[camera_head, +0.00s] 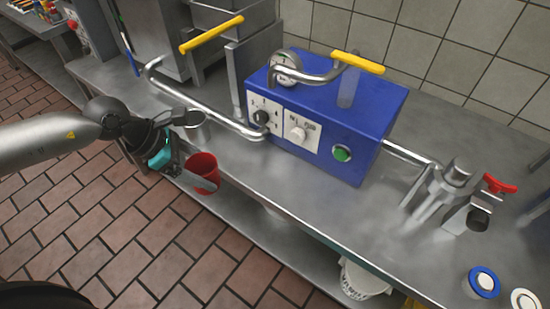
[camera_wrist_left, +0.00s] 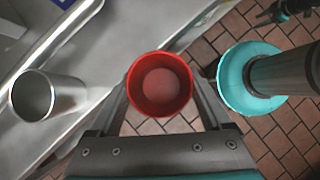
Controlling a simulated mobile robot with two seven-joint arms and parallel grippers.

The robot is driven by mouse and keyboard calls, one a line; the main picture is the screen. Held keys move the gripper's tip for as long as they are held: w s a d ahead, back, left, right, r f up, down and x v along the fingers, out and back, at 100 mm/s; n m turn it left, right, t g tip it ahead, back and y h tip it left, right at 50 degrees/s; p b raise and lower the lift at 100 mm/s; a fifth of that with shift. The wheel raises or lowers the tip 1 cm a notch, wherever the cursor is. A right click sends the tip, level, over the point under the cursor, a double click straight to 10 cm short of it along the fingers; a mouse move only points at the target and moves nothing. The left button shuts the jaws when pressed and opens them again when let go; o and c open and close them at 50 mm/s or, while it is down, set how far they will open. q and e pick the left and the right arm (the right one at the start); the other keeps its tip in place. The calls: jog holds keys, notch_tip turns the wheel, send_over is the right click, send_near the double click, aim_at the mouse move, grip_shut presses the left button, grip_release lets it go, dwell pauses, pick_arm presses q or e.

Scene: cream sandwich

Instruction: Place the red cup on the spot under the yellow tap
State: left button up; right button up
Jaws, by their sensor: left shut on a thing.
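The red cup (camera_head: 206,171) is held by my left gripper (camera_head: 190,177), just off the front edge of the counter. In the left wrist view, the cup (camera_wrist_left: 160,86) sits open end toward the camera between the two fingers, with the floor beyond it. A long steel pipe (camera_head: 205,112) runs low over the counter. I cannot make out a marked spot under either tap. My right gripper (camera_wrist_left: 268,16) seems to show small at the wrist view's upper right.
A steel cup (camera_head: 196,130) stands on the counter near the held cup; it also shows in the wrist view (camera_wrist_left: 48,95). The blue box (camera_head: 335,115) with dials fills the counter's middle. A red-handled tap (camera_head: 497,185) and round lids (camera_head: 484,283) are at right. Bare counter (camera_head: 300,195) lies in front.

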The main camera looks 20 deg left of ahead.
pick_arm(q)
jog(key=w+d, duration=0.2)
jog(key=d, duration=0.1)
jog(key=w+d, duration=0.2)
jog(key=d, duration=0.1)
jog(key=w+d+b, duration=0.1)
jog(key=w+d, duration=0.1)
jog(key=d, duration=0.1)
jog(key=shift+w+d, duration=0.15)
jog(key=shift+d, duration=0.1)
jog(key=w+d, duration=0.2)
jog(key=d, duration=0.1)
jog(key=shift+b, duration=0.35)
jog(key=shift+w+d+f, duration=0.1)
jog(key=shift+d+f, duration=0.1)
jog(key=shift+d, duration=0.05)
jog(key=shift+a+f, duration=0.1)
pick_arm(e)
jog(key=w+a+r, duration=0.1)
jog(key=w, duration=0.1)
jog(key=w+a+r, duration=0.1)
jog(key=shift+w+a+r, duration=0.15)
jog(key=shift+w+a, duration=0.2)
jog(key=shift+w, duration=0.05)
pick_arm(q)
jog(key=shift+f+b, duration=0.1)
jog(key=shift+b, duration=0.2)
